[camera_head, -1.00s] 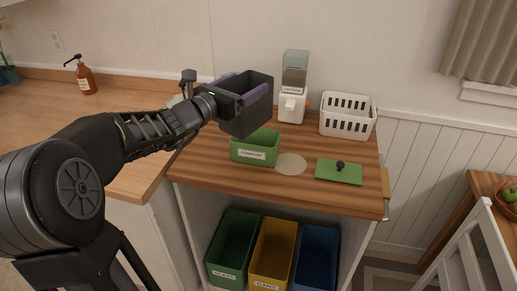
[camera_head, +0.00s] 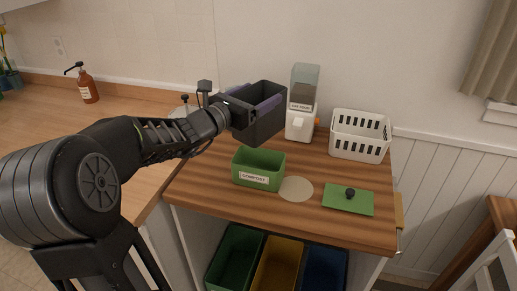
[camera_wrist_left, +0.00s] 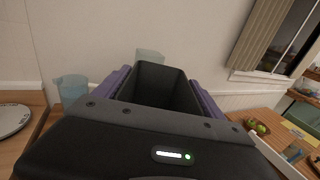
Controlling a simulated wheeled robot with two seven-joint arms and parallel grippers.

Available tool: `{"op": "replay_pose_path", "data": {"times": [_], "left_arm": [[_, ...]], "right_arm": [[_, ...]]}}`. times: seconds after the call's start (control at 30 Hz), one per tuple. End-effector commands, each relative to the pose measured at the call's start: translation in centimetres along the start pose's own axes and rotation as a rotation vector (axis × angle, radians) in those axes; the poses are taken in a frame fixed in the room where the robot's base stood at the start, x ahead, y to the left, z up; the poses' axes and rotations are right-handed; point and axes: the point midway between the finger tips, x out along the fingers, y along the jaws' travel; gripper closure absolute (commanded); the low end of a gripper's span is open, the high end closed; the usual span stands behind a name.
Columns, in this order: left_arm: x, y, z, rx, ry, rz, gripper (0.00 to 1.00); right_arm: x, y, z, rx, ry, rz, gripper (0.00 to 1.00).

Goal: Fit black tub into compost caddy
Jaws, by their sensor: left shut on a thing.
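The black tub (camera_head: 262,124) is held upright by my left gripper (camera_head: 242,106), above and a little behind the compost caddy. The gripper is shut on the tub, and in the left wrist view the purple fingers lie along both sides of the open, empty-looking tub (camera_wrist_left: 160,86). The green compost caddy (camera_head: 258,181) stands open on the wooden counter, its label facing front. My right gripper is not in view.
A green lid (camera_head: 347,203) with a black knob lies right of the caddy, beside a pale round mat (camera_head: 296,189). A dispenser (camera_head: 301,115) and white basket (camera_head: 360,137) stand behind. Green, yellow (camera_head: 275,265) and blue bins sit below the counter.

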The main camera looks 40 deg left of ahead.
Motion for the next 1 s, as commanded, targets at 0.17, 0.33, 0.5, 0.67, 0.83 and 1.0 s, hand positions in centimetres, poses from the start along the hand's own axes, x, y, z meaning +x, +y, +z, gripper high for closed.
{"op": "replay_pose_path", "data": {"times": [0.17,0.33,0.5,0.67,0.83,1.0], "left_arm": [[0.0,0.1,-3.3,-0.004,0.001,0.001,0.93],[0.1,0.0,-4.5,0.001,-0.002,0.0,0.93],[0.1,0.0,-4.5,0.002,-0.002,0.0,0.93],[0.1,0.0,-5.2,-0.002,-0.001,0.0,0.93],[0.1,0.1,-7.5,-0.003,0.0,0.001,0.93],[0.1,0.1,-8.3,0.002,-0.002,0.001,0.93]], "right_arm": [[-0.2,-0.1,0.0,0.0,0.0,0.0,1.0],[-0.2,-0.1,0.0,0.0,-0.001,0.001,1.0],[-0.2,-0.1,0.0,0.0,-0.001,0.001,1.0],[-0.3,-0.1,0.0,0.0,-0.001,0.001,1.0],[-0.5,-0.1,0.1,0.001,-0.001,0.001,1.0],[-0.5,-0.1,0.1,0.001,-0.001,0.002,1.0]]}}
